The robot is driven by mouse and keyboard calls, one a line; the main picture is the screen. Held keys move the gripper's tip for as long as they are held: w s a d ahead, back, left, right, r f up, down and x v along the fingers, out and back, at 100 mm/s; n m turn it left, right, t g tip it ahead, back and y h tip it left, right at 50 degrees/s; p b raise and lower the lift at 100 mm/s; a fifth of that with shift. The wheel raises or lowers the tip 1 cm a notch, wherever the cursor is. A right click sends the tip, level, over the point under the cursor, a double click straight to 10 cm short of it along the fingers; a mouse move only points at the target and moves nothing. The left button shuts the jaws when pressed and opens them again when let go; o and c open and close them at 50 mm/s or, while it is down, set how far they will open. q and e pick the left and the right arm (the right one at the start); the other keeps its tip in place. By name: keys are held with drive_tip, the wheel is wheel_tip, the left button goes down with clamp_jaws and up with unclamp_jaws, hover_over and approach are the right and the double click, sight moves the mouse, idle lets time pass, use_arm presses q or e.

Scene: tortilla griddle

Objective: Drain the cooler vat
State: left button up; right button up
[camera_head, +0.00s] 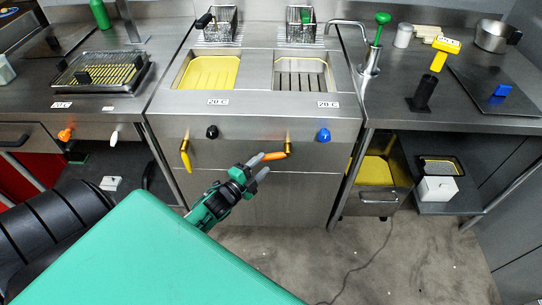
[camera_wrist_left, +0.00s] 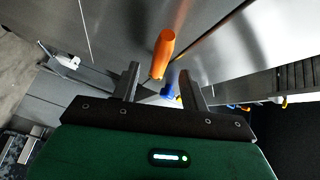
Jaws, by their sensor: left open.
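The fryer has two vats side by side. The left vat (camera_head: 208,73) holds yellow oil. In the right vat (camera_head: 301,78) a slotted grey floor shows. Both the left display (camera_head: 218,101) and right display (camera_head: 328,104) seem to read 20 C. A yellow drain handle (camera_head: 186,157) hangs down below the left vat. An orange drain handle (camera_head: 275,155) lies about level below the right vat. My left gripper (camera_head: 259,167) is open, close to the orange handle's free end. In the left wrist view the orange handle (camera_wrist_left: 163,53) stands ahead of the open fingers, apparently ungripped. My right gripper is out of view.
A black knob (camera_head: 212,131) and a blue knob (camera_head: 323,135) sit on the fryer front. Two baskets (camera_head: 218,24) hang behind the vats. A bin with yellow contents (camera_head: 376,171) stands low at the right. A griddle pan (camera_head: 103,72) is on the left counter.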

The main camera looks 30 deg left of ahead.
sight(268, 159)
use_arm(q)
drive_tip(key=shift+w+d, duration=0.15)
drive_tip(key=shift+w, duration=1.2)
drive_tip(key=shift+w+d, duration=0.15)
drive_tip(key=shift+w, duration=1.15)
clamp_jaws()
